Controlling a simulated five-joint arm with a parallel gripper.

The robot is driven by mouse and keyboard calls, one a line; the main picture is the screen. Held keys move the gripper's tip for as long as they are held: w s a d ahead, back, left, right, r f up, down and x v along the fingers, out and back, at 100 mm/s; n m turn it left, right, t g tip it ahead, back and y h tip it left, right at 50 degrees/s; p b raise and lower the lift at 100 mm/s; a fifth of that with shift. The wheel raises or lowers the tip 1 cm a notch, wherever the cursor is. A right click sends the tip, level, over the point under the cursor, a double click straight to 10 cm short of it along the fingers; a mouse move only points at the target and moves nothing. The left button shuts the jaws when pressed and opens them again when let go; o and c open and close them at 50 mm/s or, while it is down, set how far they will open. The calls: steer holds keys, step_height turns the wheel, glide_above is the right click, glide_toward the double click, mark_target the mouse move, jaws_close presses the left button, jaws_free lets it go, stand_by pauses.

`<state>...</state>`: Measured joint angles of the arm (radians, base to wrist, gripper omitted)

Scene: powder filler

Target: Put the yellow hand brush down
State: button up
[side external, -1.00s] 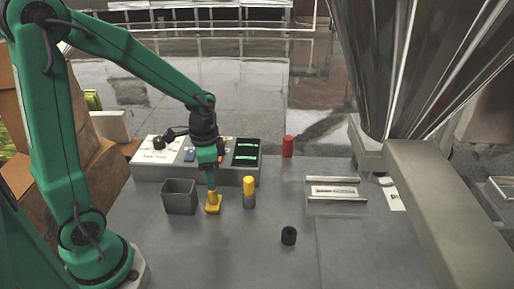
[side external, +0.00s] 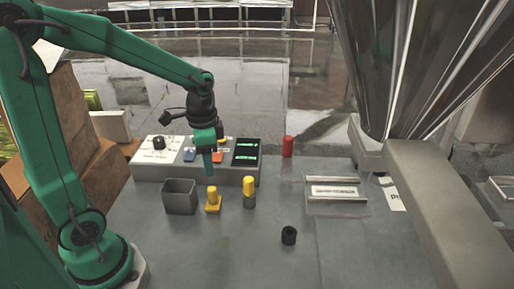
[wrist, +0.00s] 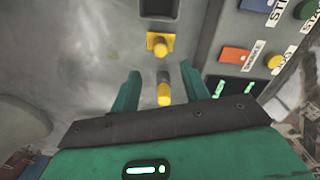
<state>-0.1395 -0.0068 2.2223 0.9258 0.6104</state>
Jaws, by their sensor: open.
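The yellow hand brush (side external: 213,203) stands upright on the grey table, base down and handle up, just right of a grey open bin. It also shows in the wrist view (wrist: 159,44), beyond my fingertips and apart from them. My gripper (side external: 209,165) hangs above the brush with a clear gap between them. In the wrist view the two green fingers of my gripper (wrist: 160,80) are spread apart with nothing held between them. A yellow-topped grey cylinder (side external: 249,190) stands right of the brush; in the wrist view it (wrist: 164,92) shows between the fingers, below them.
The grey bin (side external: 179,198) is close left of the brush. A control panel (side external: 170,153) with buttons and a dark display (side external: 246,152) stands behind. A red cylinder (side external: 288,146) and a black ring-like part (side external: 289,236) stand farther right. The front table is clear.

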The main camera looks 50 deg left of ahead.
steer(key=s+d+r+n+t, duration=0.4)
steer(key=s+r+n+t, duration=0.1)
steer(key=s+r, duration=0.4)
steer(key=shift+d+r+t, duration=0.2)
steer(key=shift+r+t, duration=0.1)
steer(key=shift+r, duration=0.25)
steer(key=shift+o, duration=0.4)
stand_by(0.6)
steer(key=shift+w, duration=0.1)
